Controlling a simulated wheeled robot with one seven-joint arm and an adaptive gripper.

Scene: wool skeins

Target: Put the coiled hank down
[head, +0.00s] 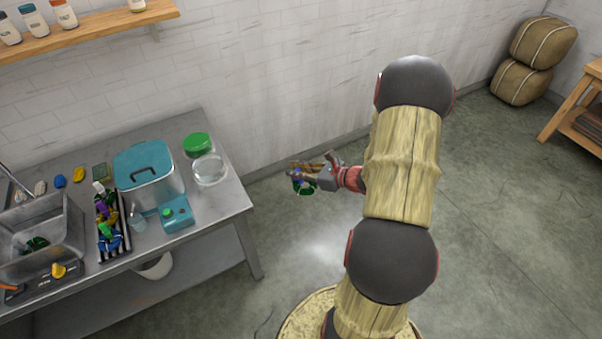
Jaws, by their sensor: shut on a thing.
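My gripper (294,171) is shut on a small dark green and blue thing (303,187), which I take to be the coiled hank. It hangs in the air over the floor, to the right of the steel table (238,199) and apart from it. The fingers hide part of the hank, and its coil is too small to make out.
On the table stand a teal-lidded pot (147,169), a clear round dish (209,169), a green round lid (197,144), a teal device (176,214), a striped tray of colored skeins (124,252) and a grey basin (72,217).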

